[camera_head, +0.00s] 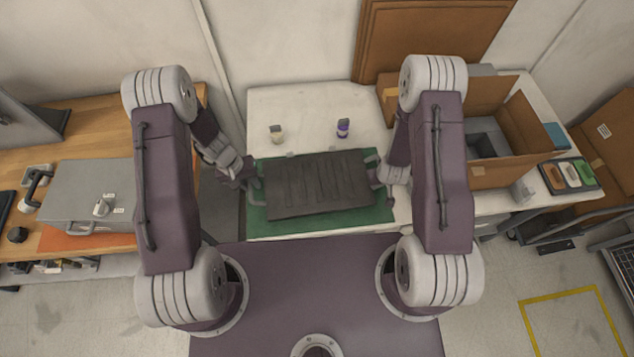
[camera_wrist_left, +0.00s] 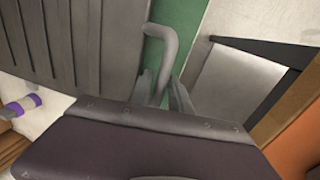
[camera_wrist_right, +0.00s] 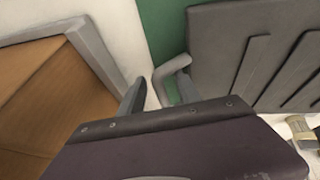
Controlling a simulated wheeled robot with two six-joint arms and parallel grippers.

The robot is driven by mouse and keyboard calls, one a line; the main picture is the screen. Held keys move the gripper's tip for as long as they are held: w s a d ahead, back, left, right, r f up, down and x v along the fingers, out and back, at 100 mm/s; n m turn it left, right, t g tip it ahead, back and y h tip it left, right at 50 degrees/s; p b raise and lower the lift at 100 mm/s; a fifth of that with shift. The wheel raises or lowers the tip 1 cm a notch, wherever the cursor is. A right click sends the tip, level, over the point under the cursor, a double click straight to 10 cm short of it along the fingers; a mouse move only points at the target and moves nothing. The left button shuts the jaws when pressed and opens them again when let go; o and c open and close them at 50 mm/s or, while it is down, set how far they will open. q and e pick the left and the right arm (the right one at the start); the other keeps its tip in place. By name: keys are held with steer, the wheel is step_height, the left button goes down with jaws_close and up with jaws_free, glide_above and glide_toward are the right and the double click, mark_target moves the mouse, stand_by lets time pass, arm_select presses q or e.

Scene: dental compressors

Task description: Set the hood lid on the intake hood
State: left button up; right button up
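A dark grey ribbed plate, which looks like the hood lid (camera_head: 318,184), lies flat over a green mat (camera_head: 310,227) on the white table. It has a bent grey handle at each end. My left gripper (camera_head: 247,184) is at the left handle (camera_wrist_left: 160,45); its fingers look open around the handle's lower end. My right gripper (camera_head: 377,176) is at the right handle (camera_wrist_right: 166,72); its fingers are apart, with the handle between or just beyond them. Neither looks closed on it. I cannot tell whether a separate intake hood is under the plate.
An open cardboard box (camera_head: 508,174) stands to the right. A grey case (camera_head: 88,190) sits on the wooden bench to the left. The table's back left is clear.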

arm_select(q)
steer(key=c, duration=0.3)
arm_select(e)
steer(key=c, duration=0.3)
arm_select(q)
jaws_close()
arm_select(e)
jaws_close()
arm_select(q)
steer(key=shift+w, duration=0.15)
arm_select(e)
steer(key=shift+w, duration=0.1)
